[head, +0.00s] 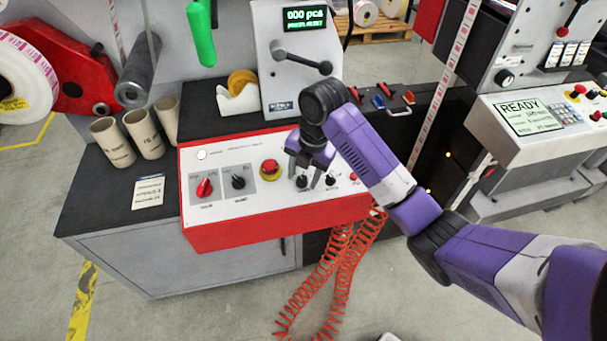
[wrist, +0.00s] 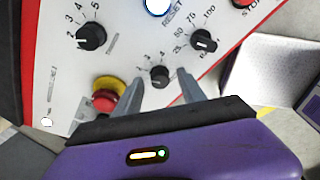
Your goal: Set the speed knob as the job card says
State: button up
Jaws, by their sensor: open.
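My gripper (head: 304,182) reaches down over the red-edged control panel (head: 225,237), with its fingers apart. In the wrist view my gripper (wrist: 162,84) has a small black knob (wrist: 159,76) between its open fingertips; I cannot tell whether they touch it. The knob's scale is small, and its name label is hidden or unreadable, so I cannot tell whether it is the speed knob. Another black knob (wrist: 204,41), with a scale up to 100, is at its right. A larger black knob (wrist: 91,36) is at upper left. The job card (head: 149,192) lies on the dark bench top; its text is unreadable.
A red emergency button (wrist: 103,97) on a yellow collar is close beside the left finger. A blue reset button (wrist: 157,5) and a red stop button (wrist: 242,2) are nearby. A red knob (head: 204,188) is at the panel's left. Cardboard cores (head: 112,142) stand behind the card.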

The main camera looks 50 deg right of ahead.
grip_shut()
jog(key=shift+m, duration=0.3)
jog(key=m+p, duration=0.2)
jog(key=m, duration=0.1)
jog(key=shift+s+r+t, duration=0.1)
jog(key=shift+t, duration=0.3)
jog(key=shift+m+t+p, duration=0.4)
jog(key=shift+m+p, duration=0.45)
jog(key=shift+m, duration=1.15)
grip_release()
